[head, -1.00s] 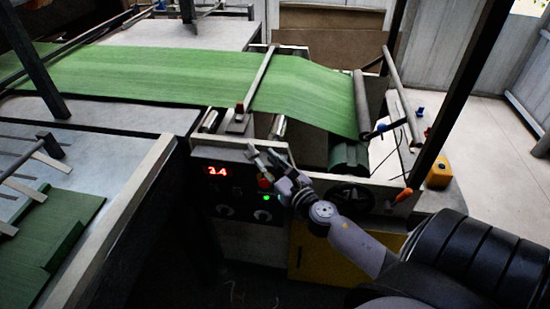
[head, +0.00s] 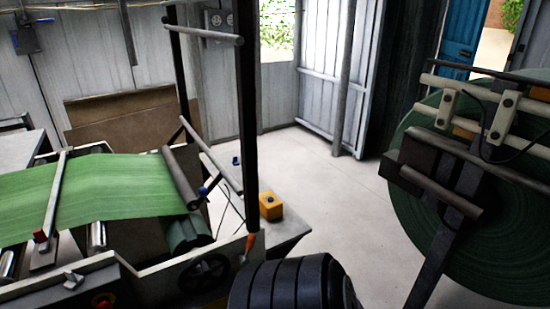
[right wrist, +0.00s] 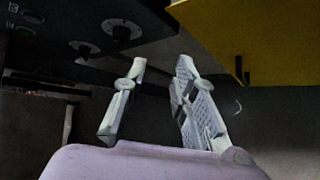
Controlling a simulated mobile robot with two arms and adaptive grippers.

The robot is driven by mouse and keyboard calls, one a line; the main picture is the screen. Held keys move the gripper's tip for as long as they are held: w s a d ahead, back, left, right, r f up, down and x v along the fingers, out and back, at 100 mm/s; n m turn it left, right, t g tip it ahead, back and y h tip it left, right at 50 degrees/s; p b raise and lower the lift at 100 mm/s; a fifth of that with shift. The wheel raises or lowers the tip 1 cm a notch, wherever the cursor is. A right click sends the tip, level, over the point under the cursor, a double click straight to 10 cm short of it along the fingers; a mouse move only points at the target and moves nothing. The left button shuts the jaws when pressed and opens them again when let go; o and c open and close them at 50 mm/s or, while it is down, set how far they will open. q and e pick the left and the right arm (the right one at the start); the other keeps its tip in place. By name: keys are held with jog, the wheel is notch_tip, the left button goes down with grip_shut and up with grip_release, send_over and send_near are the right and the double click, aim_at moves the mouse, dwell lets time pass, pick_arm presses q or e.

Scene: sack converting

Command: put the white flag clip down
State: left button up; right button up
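I cannot make out a white flag clip in any view. My right gripper (right wrist: 161,68) is open in the right wrist view, with two pale grey fingers apart and nothing visible between them. My left gripper is in neither current view.
Green woven web (head: 95,190) runs over the machine to a roller (head: 181,178). A yellow box (head: 271,206) stands by an upright dark post (head: 247,120). A large green roll (head: 490,220) stands at the right. The pale floor (head: 335,210) between is clear.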

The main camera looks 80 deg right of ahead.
jog(key=s+a+f+m+g, duration=0.2)
jog(key=s+f+m, duration=0.2)
jog(key=s+f, duration=0.25)
jog(key=s+a+f+m+g, duration=0.25)
jog(key=s+f+m, duration=0.2)
jog(key=f, duration=0.35)
jog(key=s+a+f+m+g+y, duration=0.1)
jog(key=s+a+f+m, duration=0.4)
jog(key=s, duration=0.6)
jog(key=s+a+f+m+g+y, duration=0.1)
jog(key=s+a+f+m+g, duration=0.3)
jog(key=s, duration=0.7)
notch_tip(320, 180, down, 3)
jog(key=shift+a+r+m+g, duration=0.2)
jog(key=shift+a+m+g, duration=0.25)
jog(key=shift+m, duration=0.3)
jog(key=shift+c, duration=0.5)
